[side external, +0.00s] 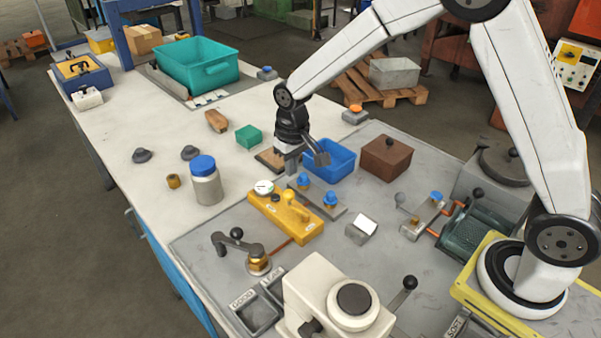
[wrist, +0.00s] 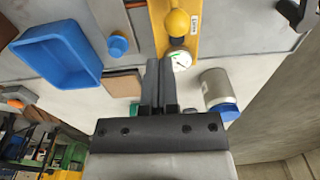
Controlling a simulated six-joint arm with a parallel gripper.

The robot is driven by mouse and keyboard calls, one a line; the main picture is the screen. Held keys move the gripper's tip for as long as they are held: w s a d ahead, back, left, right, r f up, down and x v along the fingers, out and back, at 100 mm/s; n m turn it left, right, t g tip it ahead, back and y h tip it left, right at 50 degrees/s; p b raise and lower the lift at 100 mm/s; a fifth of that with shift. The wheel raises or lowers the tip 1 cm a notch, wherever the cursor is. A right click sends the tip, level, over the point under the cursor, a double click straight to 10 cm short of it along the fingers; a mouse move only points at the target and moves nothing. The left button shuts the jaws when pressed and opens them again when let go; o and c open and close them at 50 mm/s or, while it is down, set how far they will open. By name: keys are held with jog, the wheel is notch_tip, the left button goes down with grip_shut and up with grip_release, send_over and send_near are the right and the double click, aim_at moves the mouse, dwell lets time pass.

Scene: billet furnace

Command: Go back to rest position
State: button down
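My gripper (side external: 291,168) hangs pointing down over the middle of the bench, near the left end of the blue open bin (side external: 343,166). In the wrist view my gripper's two fingers (wrist: 160,65) lie close together, and I see nothing held between them. A flat brown board (side external: 267,160) lies just behind and below the fingertips, partly hidden by the gripper. The yellow fixture (side external: 268,207) with a round white dial (side external: 263,187) stands in front of the gripper, apart from it. The dial also shows beyond the fingertips in the wrist view (wrist: 181,60).
A blue-lidded jar (side external: 207,188), a green block (side external: 249,136), a brown lidded box (side external: 386,158) and blue-knobbed fittings (side external: 330,199) surround the gripper. A teal bin (side external: 197,65) stands at the back. The pale bench at back left has clear room.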

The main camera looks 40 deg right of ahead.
jog(key=s+d+r+t, duration=0.1)
jog(key=s+d, duration=0.2)
jog(key=s, duration=0.6)
jog(key=s+d+t, duration=0.1)
jog(key=s+d, duration=0.2)
jog(key=s, duration=0.6)
jog(key=shift+s+d+r, duration=0.15)
jog(key=shift+s+r, duration=0.05)
jog(key=shift+r, duration=0.15)
